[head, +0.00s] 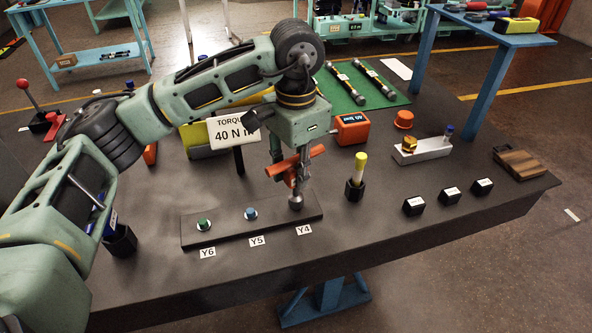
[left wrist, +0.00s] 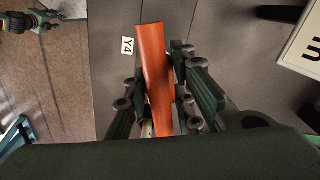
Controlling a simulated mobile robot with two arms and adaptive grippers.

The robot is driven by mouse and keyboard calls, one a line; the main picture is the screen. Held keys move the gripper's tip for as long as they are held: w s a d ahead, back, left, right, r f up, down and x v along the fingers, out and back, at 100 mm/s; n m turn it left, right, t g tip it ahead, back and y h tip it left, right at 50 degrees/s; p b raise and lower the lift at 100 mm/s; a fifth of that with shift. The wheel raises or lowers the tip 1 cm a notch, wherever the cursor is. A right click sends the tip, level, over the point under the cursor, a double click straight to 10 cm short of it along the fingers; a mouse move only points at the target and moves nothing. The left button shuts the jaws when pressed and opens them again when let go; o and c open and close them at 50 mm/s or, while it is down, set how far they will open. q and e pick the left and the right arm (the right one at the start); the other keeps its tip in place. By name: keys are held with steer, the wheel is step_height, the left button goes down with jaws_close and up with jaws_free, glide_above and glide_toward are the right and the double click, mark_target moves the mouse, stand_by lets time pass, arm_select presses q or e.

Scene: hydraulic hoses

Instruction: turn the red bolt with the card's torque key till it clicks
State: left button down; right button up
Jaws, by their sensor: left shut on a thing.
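My left gripper (head: 288,150) is shut on an orange-handled key (head: 313,152); the left wrist view shows the orange handle (left wrist: 153,60) between the fingers. The key's metal shaft points down, and its socket end (head: 296,202) is at the Y4 place of the dark bolt plate (head: 228,229). No red bolt shows; the socket covers the Y4 place. I cannot tell how well it is seated. A green bolt (head: 203,224) is at Y6 and a blue bolt (head: 251,213) at Y5. The card (head: 234,132) reads "TORQUE 40 N m", partly hidden. My right gripper is not in view.
A yellow-handled tool (head: 359,166) stands in a black holder right of the plate. Another black holder (head: 122,243) is at the left, partly behind my arm. Small black labelled blocks (head: 449,196) lie at the right. The table (head: 380,245) is clear in front.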

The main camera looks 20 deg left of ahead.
mark_target(296, 156)
arm_select(q)
steer(key=shift+m+b, duration=0.4)
steer(key=shift+m, duration=1)
steer(key=shift+r, duration=0.15)
steer(key=shift+r+p, duration=0.4)
steer(key=shift+r, duration=0.8)
steer(key=shift+r+p, duration=1)
steer(key=shift+r, duration=0.3)
steer(key=shift+r+p, duration=0.3)
steer(key=shift+r, duration=0.15)
